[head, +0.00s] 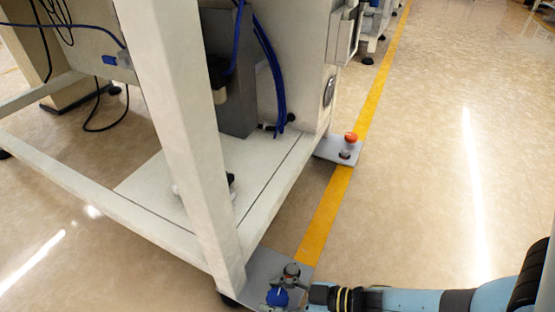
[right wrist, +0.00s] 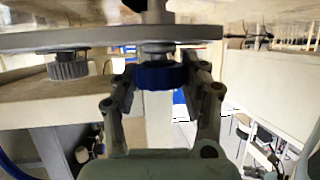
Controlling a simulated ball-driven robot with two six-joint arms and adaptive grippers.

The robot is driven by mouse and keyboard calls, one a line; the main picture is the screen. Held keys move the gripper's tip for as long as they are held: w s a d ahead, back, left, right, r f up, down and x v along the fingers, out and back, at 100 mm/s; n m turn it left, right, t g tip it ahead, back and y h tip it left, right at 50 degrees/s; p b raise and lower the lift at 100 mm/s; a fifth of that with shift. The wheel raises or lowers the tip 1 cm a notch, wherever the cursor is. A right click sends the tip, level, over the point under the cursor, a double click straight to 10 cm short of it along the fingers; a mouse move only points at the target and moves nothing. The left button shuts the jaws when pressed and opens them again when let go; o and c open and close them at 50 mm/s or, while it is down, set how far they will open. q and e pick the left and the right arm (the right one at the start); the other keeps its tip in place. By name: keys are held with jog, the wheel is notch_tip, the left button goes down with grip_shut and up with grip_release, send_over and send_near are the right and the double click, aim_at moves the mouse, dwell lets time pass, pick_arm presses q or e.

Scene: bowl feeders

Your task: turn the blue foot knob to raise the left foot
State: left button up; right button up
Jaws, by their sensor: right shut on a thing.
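The blue foot knob (head: 277,297) is at the near corner of the machine frame, on a grey metal plate (head: 262,266). In the right wrist view the blue knob (right wrist: 160,76) sits under the plate's edge (right wrist: 60,40) on a short metal stem. My right gripper (head: 287,290) reaches in from the right, and its two fingers (right wrist: 160,88) are closed on opposite sides of the blue knob. The fingers partly cover the knob's sides. A grey ribbed knob (right wrist: 68,68) is beside it on the same plate. My left gripper is not in view.
A second plate (head: 336,149) farther back carries an orange-red knob (head: 351,137). The pale frame leg (head: 185,130) stands left of the blue knob. Open floor (head: 425,180) lies right of the yellow line (head: 325,215).

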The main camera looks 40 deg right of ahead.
jog(key=o, duration=1.2)
jog(key=v, duration=1.2)
